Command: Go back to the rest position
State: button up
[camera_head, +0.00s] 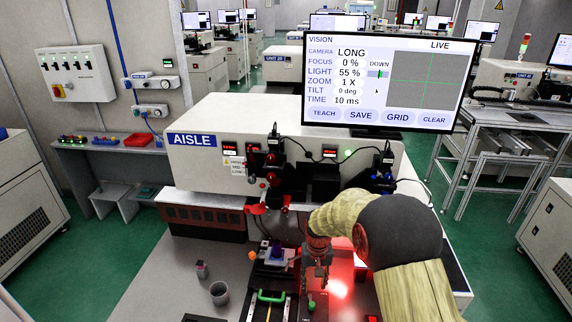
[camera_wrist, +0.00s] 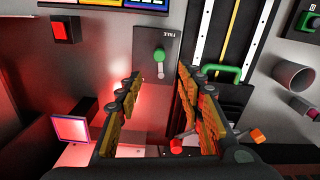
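My gripper (camera_head: 318,284) hangs over the worktable at the front of the AISLE machine, with my arm bent above it. In the wrist view my gripper (camera_wrist: 160,76) is open, its two fingers apart with nothing between the pads. The green knob also shows below the gripper in the head view (camera_head: 311,304). The fingers look clear of it. The monitor (camera_head: 388,72) reads TILT 0 deg.
A rail with a green handle (camera_head: 271,296) runs beside the lever. A grey cup (camera_head: 219,293) and a small dark-red item (camera_head: 201,269) stand to the left. The AISLE machine (camera_head: 270,150) with red levers and cables is close behind.

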jog(key=s+d+r+t, duration=0.2)
jog(key=s+r, duration=1.3)
jog(key=s+d+r+t, duration=0.3)
jog(key=s+r, duration=1.2)
jog(key=s, duration=0.1)
jog(key=shift+s+d+n+t, duration=0.15)
jog(key=shift+n+t, duration=0.15)
